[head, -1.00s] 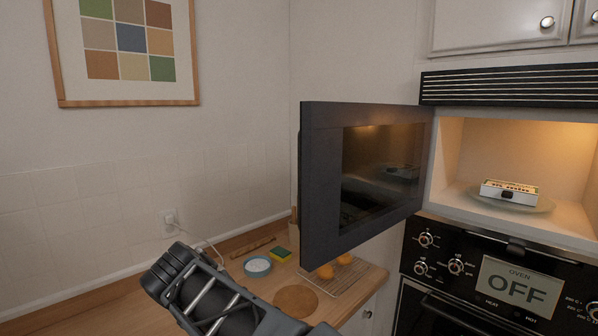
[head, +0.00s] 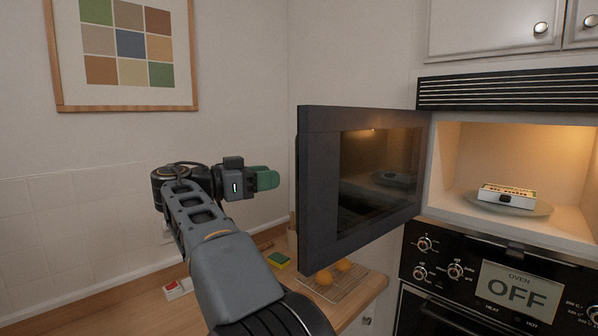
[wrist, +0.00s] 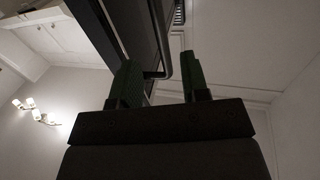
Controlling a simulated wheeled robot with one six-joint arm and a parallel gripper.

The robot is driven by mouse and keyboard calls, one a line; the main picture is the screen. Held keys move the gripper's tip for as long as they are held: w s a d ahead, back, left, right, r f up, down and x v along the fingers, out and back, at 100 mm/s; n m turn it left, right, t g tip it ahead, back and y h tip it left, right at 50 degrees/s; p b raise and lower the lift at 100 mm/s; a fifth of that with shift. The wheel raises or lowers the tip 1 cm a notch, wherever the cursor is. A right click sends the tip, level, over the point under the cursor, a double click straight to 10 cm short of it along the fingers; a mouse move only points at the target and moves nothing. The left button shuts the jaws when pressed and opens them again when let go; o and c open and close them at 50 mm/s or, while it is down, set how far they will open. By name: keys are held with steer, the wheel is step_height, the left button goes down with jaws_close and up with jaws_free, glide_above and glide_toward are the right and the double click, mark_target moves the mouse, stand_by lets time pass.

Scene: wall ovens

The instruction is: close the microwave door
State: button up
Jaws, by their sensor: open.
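The microwave door (head: 316,190) is dark grey with a dark window and stands wide open, swung out to the left of the lit cavity (head: 560,165). My gripper (head: 268,178) has green fingers and is just left of the door's free edge, on its outer side, pointing right. In the wrist view the fingers (wrist: 160,75) are apart. A dark bar handle (wrist: 166,55) on the door (wrist: 125,25) appears between them in the picture; I cannot tell how far away it is. Nothing is held. A white box (head: 507,195) lies on a plate (head: 533,209) inside the microwave.
The oven panel (head: 440,255) is under the microwave. Cabinets (head: 495,30) hang above. The space left of my arm is free.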

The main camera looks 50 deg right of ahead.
mark_target(299, 173)
steer(key=p+x, duration=0.2)
steer(key=x, duration=0.6)
steer(key=shift+d, duration=0.15)
steer(key=shift+c, duration=0.3)
jaws_close()
